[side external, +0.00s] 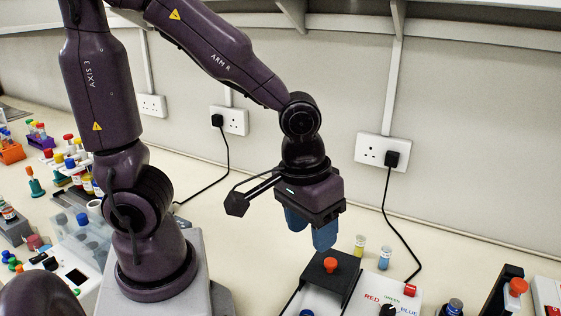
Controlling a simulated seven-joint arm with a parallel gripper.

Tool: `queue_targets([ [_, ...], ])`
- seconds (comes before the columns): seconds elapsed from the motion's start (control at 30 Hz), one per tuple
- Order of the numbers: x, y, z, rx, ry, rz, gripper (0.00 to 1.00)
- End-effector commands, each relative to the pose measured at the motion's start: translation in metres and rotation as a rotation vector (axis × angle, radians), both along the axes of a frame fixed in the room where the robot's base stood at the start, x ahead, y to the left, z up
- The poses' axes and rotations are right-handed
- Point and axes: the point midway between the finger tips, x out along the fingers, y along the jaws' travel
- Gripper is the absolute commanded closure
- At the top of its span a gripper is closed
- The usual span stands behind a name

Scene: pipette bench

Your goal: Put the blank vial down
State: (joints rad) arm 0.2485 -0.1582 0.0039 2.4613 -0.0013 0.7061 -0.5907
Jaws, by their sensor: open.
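My gripper (311,232) has two blue fingers that point down above the bench, and they are open. I see no vial between them. It hangs just behind and above a black-topped device (333,281) with an orange knob. Two small vials stand on the bench right of the gripper: one with yellow contents (360,245) and one with blue contents (385,258). A dark vial with a blue cap (454,307) is at the bottom edge. I cannot tell which vial, if any, is the blank one.
A white panel (405,298) marked RED, GREEN and BLUE has a dark knob, with a cable running to a wall socket (383,150). Another device with an orange knob (518,287) stands at the right. Racks of capped vials crowd the left. Bench behind the gripper is clear.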

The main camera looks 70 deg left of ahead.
Motion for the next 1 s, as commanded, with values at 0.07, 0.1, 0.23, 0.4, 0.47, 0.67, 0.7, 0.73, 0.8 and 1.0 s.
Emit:
queue_targets([
  [0.07,-0.002,0.016,0.031,0.002,-0.097,-0.063,0.49],
  [0.1,-0.005,0.023,0.045,0.011,-0.138,-0.099,0.49],
  [0.23,-0.019,0.042,0.08,0.057,-0.256,-0.205,0.49],
  [0.4,-0.036,0.056,0.104,0.119,-0.345,-0.296,0.49],
  [0.47,-0.039,0.058,0.108,0.131,-0.358,-0.312,0.49],
  [0.67,-0.04,0.059,0.11,0.14,-0.366,-0.327,0.49],
  [0.7,-0.04,0.059,0.11,0.14,-0.366,-0.326,0.49],
  [0.73,-0.04,0.059,0.11,0.139,-0.365,-0.326,0.49],
  [0.8,-0.04,0.059,0.11,0.139,-0.365,-0.326,0.49],
  [1.0,-0.04,0.059,0.11,0.138,-0.365,-0.325,0.49],
])
